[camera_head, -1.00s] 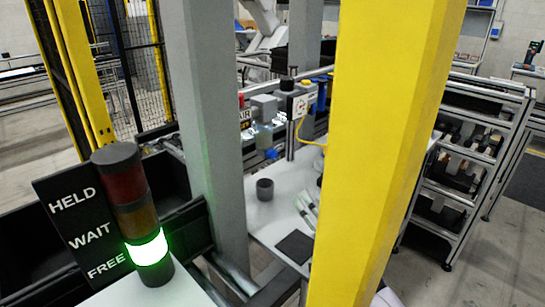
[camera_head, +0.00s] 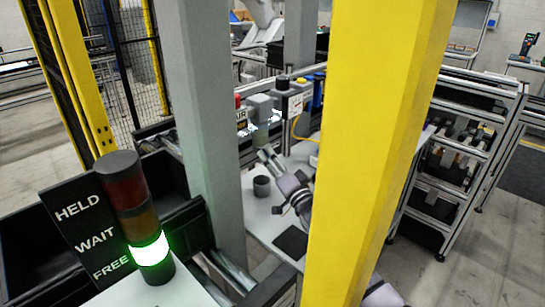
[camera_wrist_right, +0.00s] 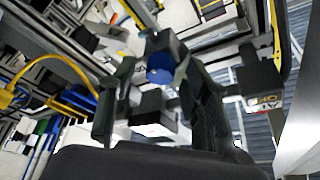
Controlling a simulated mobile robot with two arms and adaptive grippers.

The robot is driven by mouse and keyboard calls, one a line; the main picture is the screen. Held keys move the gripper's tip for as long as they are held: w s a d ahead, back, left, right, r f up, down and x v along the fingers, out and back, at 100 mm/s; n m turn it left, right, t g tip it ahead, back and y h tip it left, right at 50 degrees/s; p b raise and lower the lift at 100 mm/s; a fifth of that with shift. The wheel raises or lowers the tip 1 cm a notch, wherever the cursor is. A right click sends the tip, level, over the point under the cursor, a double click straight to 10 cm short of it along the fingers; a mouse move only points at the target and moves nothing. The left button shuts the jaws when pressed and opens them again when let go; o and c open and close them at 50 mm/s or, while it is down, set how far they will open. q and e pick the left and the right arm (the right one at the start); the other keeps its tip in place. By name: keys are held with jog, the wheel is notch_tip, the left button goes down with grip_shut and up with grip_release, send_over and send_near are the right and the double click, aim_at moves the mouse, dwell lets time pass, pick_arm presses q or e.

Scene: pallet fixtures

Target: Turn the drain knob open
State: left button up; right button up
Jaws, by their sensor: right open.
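A round blue knob (camera_wrist_right: 160,68) sits on a dark block in the right wrist view. I take it for the drain knob. My right gripper (camera_wrist_right: 154,74) is open, its two dark fingers on either side of the knob; I cannot tell whether they touch it. In the head view my right gripper (camera_head: 266,155) reaches up and to the left, below a grey unit (camera_head: 260,107) with a clear bowl. The blue knob is hidden there behind the gripper. My left gripper is not in view.
A grey post (camera_head: 205,130) and a wide yellow post (camera_head: 375,150) stand in front of the white table (camera_head: 262,222). A dark cup (camera_head: 261,186) stands beside my right arm. A stack light (camera_head: 135,215) glows green at FREE. A yellow hose (camera_wrist_right: 62,62) hangs nearby.

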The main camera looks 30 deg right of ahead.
jog(key=shift+w, duration=0.1)
jog(key=shift+c, duration=0.3)
grip_shut()
